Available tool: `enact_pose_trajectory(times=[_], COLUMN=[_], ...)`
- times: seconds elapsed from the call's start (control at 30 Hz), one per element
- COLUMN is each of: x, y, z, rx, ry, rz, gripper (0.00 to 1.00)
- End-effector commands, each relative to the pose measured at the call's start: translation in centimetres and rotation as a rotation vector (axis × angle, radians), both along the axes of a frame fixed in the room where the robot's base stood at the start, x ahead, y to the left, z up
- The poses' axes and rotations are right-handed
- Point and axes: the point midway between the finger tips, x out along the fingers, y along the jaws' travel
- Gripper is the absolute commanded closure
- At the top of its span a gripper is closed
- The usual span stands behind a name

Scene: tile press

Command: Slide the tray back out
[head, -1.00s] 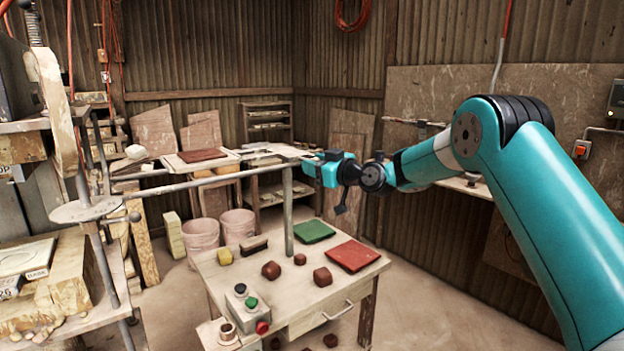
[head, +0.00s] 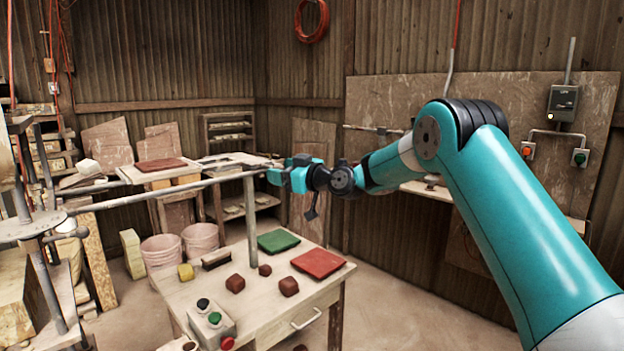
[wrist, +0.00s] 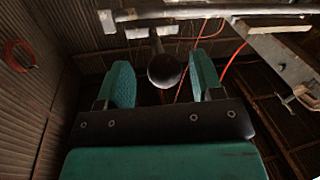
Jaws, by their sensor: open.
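My gripper (head: 270,175) is at the right end of a long pale rail (head: 135,197), above the worktable. In the wrist view my gripper (wrist: 161,84) is open, with a dark ball knob (wrist: 165,70) between its two teal fingers. The knob is on a short stem below a pale bar (wrist: 210,13). I cannot tell whether either finger touches it. A pale flat frame (head: 233,159) lies level behind the rail, near my gripper; I cannot tell whether it is the tray. A pale board (head: 137,177) left of it bears a reddish-brown tile (head: 161,165).
The worktable (head: 265,305) holds a green tile (head: 278,241), a red tile (head: 318,263), several brown lumps and a button box (head: 211,322). An upright post (head: 251,222) rises from it below my gripper. A round plate (head: 30,225) is at left. Floor at right is clear.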

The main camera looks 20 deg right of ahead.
Motion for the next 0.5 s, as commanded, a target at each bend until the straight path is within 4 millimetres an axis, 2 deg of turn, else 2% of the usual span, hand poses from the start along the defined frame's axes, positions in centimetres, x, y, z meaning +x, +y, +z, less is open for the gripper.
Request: enact_pose_trajectory(times=[0.13, 0.5], x=[-2.7, -10.3], y=[-2.0, -7.2], z=[-0.6, -0.5], rx=[0.001, 0.001], ry=[-0.001, -0.001], rz=[-0.006, -0.008], gripper=[0.4, 0.4])
